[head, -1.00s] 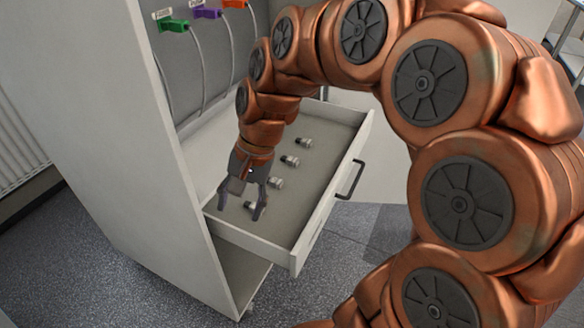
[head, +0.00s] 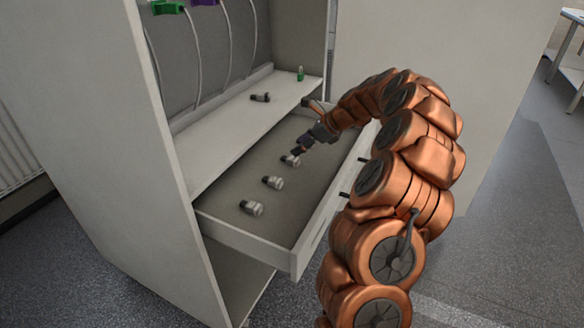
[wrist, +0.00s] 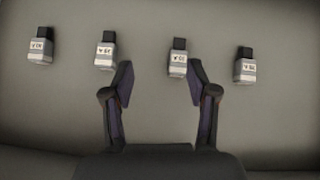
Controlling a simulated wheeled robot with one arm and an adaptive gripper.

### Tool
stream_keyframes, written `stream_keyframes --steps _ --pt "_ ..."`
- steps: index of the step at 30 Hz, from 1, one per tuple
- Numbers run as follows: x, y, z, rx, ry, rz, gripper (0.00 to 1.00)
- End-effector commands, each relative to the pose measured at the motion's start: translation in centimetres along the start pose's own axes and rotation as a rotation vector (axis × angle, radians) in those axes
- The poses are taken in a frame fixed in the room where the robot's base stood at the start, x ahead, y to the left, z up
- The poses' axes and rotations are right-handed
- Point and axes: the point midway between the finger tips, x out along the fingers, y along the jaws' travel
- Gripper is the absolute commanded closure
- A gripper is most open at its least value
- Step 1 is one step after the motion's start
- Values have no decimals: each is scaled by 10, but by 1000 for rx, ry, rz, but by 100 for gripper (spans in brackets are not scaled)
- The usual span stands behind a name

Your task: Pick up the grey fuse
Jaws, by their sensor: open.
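Several light grey fuses with black ends lie in a row in the open drawer (head: 262,240). In the head view I see a near fuse (head: 251,207), a middle fuse (head: 272,182) and a farther fuse (head: 290,160); my gripper (head: 303,128) hides the area beyond. The wrist view shows a far-left fuse (wrist: 40,48), a second fuse (wrist: 105,55), a third fuse (wrist: 178,62) and a right-hand fuse (wrist: 245,70). Their small labels are hard to read. My gripper (wrist: 158,72) is open and empty, the third fuse showing just inside its right fingertip.
The drawer's front wall (head: 325,215) and side walls bound the row. A white shelf (head: 215,148) above the drawer holds a dark-and-grey fuse-like piece (head: 260,97) and a small green item (head: 300,74). Cables hang at the cabinet back. Bare drawer floor surrounds the fuses.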

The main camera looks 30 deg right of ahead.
Motion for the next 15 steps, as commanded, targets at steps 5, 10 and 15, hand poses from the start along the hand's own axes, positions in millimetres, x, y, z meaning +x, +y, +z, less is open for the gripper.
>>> stream_keyframes --steps 5,10,15 --pt "1 -27 -31 117 -6 -48 42" --pt "11 -30 -35 135 -8 -53 42" --pt "26 -30 -34 133 -9 -52 42"
